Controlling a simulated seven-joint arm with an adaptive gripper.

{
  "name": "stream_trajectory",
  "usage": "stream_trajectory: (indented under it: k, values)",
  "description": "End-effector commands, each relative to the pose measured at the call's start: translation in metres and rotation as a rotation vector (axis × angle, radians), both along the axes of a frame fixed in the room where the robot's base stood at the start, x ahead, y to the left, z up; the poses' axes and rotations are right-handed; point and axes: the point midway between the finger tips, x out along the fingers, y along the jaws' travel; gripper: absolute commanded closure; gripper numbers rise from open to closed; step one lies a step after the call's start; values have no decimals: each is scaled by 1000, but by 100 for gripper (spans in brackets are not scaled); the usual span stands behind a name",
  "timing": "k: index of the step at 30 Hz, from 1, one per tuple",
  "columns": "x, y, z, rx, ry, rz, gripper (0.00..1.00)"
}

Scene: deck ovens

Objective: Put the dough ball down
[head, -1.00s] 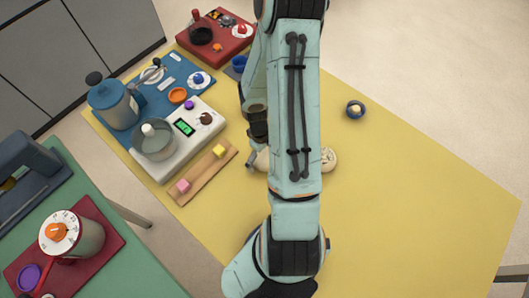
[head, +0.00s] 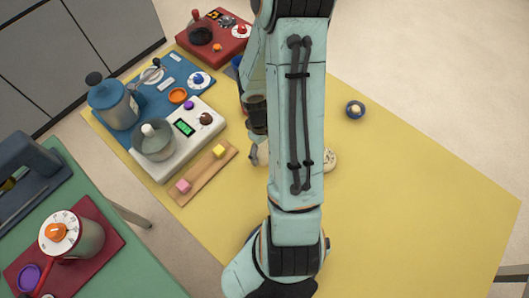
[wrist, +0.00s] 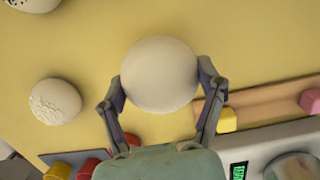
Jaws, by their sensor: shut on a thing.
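A smooth, pale dough ball (wrist: 160,72) sits between the two fingers of my gripper (wrist: 161,88) in the wrist view. The fingers press on its opposite sides. In the head view my arm covers most of the gripper and the ball, and only a pale sliver shows left of the arm. The yellow table (head: 410,215) lies under the ball. I cannot tell whether the ball touches it. A second pale ball with a rough patch (wrist: 55,101) lies apart to the left in the wrist view.
A wooden strip (head: 205,176) with a pink cube (head: 183,186) and a yellow cube (head: 219,151) lies left of the gripper, beside a white scale (head: 190,140).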

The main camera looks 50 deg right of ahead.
Motion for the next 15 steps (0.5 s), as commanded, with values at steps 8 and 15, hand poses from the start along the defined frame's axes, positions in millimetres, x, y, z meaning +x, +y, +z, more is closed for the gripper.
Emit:
stream_trajectory:
  k: [8, 15]
  values:
    - [0, -1, 51, -4, -3, -1, 61]
    - [-1, 1, 62, 0, 1, -1, 61]
